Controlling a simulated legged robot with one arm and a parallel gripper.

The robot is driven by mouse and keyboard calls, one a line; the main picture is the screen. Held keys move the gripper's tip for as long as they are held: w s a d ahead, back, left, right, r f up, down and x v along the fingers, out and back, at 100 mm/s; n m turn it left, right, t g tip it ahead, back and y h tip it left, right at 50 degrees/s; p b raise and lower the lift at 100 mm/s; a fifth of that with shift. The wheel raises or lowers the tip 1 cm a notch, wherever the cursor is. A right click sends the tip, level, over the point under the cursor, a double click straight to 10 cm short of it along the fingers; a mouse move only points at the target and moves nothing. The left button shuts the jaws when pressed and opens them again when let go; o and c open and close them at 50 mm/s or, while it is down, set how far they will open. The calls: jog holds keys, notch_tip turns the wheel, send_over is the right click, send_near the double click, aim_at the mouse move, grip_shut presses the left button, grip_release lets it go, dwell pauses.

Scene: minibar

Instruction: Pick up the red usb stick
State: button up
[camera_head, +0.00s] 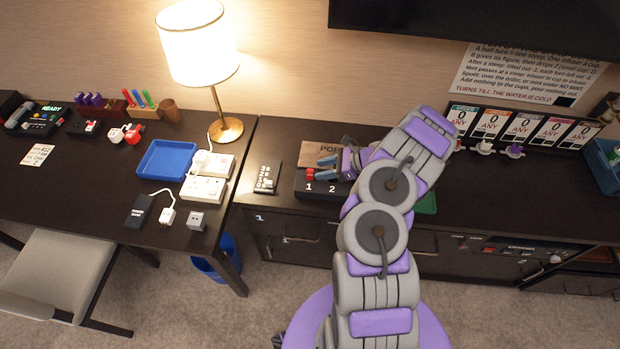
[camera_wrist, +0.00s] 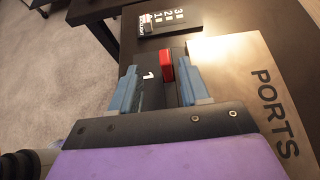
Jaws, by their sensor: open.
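The red usb stick (camera_wrist: 166,66) stands up from a dark port block (camera_wrist: 149,90) marked with a white 1, in the wrist view. In the head view the stick (camera_head: 310,173) is a small red block above the 1 on the port block (camera_head: 317,190), which also carries a 2. My gripper (camera_wrist: 156,88) is open, with one blue finger on each side of the block. The stick is a little ahead of the fingers, closer to the right one. In the head view my gripper (camera_head: 325,168) is close to the stick. Whether a finger touches it cannot be told.
A wooden PORTS board (camera_wrist: 245,85) lies right of the block. A small dark panel with numbers (camera_wrist: 169,20) is beyond it. The lamp (camera_head: 226,128), white sockets (camera_head: 203,189) and blue tray (camera_head: 166,160) are on the left desk. A card rack (camera_head: 522,127) stands right.

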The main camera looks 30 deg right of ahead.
aim_at(311, 170)
jog(key=shift+w+a+f, duration=0.2)
jog(key=shift+w+a, duration=0.05)
jog(key=shift+a, duration=0.35)
jog(key=shift+w+a+f+b, duration=0.15)
jog(key=shift+w+f+b, duration=0.25)
jog(key=shift+w+f, duration=0.2)
jog(key=shift+w+a+f+b, duration=0.15)
jog(key=shift+w+f+b, duration=0.2)
jog(key=shift+w+f, duration=0.25)
jog(key=shift+w+a, duration=0.1)
jog(key=shift+a, duration=0.2)
jog(key=shift+a+r, duration=0.1)
jog(key=shift+a, duration=0.9)
jog(key=shift+c, duration=1.4)
jog(key=shift+d, duration=0.8)
jog(key=c, duration=0.4)
grip_shut()
jog(key=shift+a, duration=0.5)
jog(key=shift+d, duration=0.1)
